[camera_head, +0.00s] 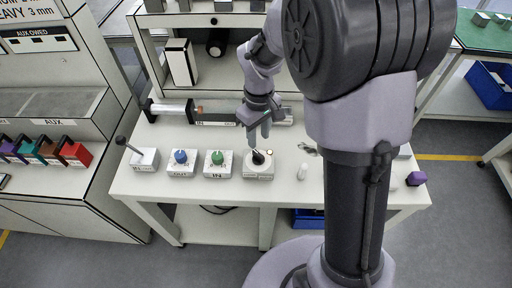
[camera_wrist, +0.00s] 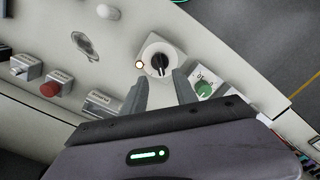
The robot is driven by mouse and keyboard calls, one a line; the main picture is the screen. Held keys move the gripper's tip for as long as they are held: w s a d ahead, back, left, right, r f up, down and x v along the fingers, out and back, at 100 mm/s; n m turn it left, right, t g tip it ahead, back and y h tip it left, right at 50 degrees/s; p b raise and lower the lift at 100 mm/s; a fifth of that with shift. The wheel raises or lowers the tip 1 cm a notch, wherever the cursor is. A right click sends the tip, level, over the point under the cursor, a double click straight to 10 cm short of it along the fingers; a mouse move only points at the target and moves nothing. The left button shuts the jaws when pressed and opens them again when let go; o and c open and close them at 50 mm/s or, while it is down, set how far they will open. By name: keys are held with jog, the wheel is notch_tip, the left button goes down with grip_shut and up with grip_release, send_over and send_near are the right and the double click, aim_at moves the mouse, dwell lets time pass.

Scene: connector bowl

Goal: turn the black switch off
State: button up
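The black switch (camera_head: 258,157) is a rotary knob on a white box (camera_head: 258,173) on the table; it also shows in the wrist view (camera_wrist: 160,63), with a pale pointer line on it. A small round lamp (camera_wrist: 139,64) beside the knob looks lit, pale with an orange rim. My gripper (camera_head: 259,139) is above and just behind the knob, pointing down. In the wrist view my gripper's two fingers (camera_wrist: 163,83) are apart, with the knob just beyond their tips and nothing between them. I cannot tell whether a fingertip touches the box.
A green knob box (camera_head: 217,161) and a blue knob box (camera_head: 181,160) stand to the left, then a lever box (camera_head: 144,157). A shelf rises behind.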

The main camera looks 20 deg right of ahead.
aim_at(259, 154)
notch_tip(259, 154, down, 8)
jog(key=b, duration=0.2)
jog(key=shift+f+b, duration=0.25)
jog(key=shift+b, duration=0.15)
grip_shut()
